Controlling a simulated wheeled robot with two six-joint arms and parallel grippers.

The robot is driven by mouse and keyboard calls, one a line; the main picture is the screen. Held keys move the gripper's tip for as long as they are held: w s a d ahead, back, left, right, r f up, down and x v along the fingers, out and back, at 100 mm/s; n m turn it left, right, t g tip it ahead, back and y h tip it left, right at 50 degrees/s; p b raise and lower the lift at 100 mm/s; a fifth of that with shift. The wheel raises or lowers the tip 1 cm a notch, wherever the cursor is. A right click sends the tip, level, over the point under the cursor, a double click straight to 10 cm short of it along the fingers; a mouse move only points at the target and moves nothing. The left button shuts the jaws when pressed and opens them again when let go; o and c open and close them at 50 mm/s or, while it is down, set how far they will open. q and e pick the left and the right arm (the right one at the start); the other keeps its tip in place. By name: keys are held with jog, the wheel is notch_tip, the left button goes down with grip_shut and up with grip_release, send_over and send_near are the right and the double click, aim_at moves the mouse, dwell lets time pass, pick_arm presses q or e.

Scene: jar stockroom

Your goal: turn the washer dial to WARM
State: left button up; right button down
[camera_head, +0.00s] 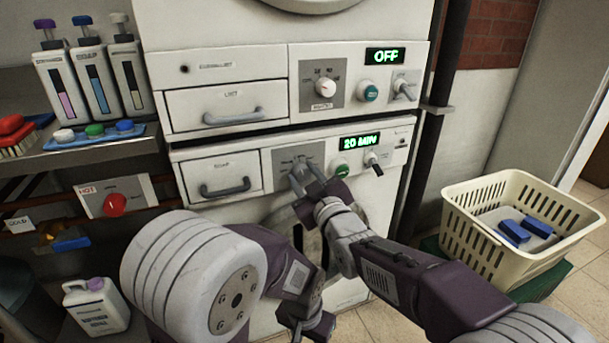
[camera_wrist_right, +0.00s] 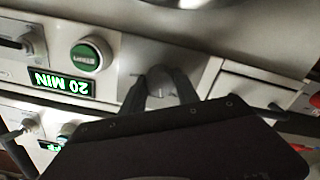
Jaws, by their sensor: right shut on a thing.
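The washer is the lower white machine (camera_head: 340,222), with a soap drawer (camera_head: 215,173) and a green "20 MIN" display (camera_head: 360,141). Its dial (camera_wrist_right: 160,82) sits on a grey plate (camera_head: 283,157) right of that drawer. My right gripper (camera_head: 302,176) is shut on the dial, one finger on each side of it. In the wrist view the right gripper (camera_wrist_right: 160,92) straddles the knob. The dial's pointer and position labels are too covered or small to read. My left gripper (camera_head: 308,325) hangs low in front of the washer, apart from it; its jaws are unclear.
A green button (camera_head: 342,170) and a lever switch (camera_head: 373,163) sit right of the dial. The upper machine has a similar dial (camera_head: 326,86) and an "OFF" display (camera_head: 385,56). A basket (camera_head: 480,228) stands right; a shelf with bottles (camera_head: 95,85) stands left.

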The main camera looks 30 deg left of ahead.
jog(key=m+p, duration=0.1)
jog(key=m, duration=0.4)
jog(key=shift+m, duration=0.3)
jog(key=m, duration=0.5)
jog(key=shift+f+p, duration=0.1)
jog(key=shift+p, duration=0.25)
jog(key=shift+m, duration=0.4)
jog(key=c, duration=0.9)
grip_release()
